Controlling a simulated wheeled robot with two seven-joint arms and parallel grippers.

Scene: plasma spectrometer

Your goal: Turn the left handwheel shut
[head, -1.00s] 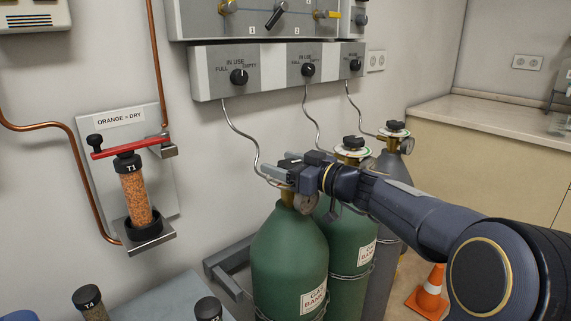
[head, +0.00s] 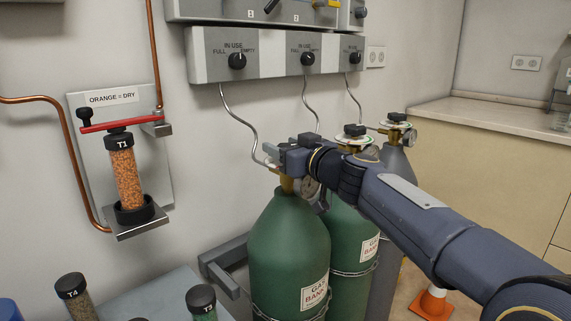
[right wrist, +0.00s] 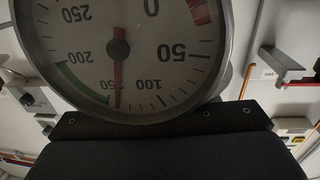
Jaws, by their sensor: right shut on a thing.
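The left green gas cylinder (head: 288,245) stands upright with a brass valve neck (head: 287,184) on top. My right gripper (head: 277,153) is at the top of this valve, shut on the left handwheel, which the fingers and wrist hide in the head view. A round pressure gauge (head: 311,190) sits just right of the neck, partly behind my wrist. The gauge (right wrist: 118,50) fills much of the right wrist view, upside down and very close. The fingertips do not show clearly there. My left gripper is not in view.
A second green cylinder (head: 350,235) and a grey one stand close on the right, their handwheels (head: 355,131) (head: 397,117) free. A thin metal hose (head: 240,120) runs from the wall panel (head: 270,58) to the left valve. An orange cone (head: 432,302) stands on the floor.

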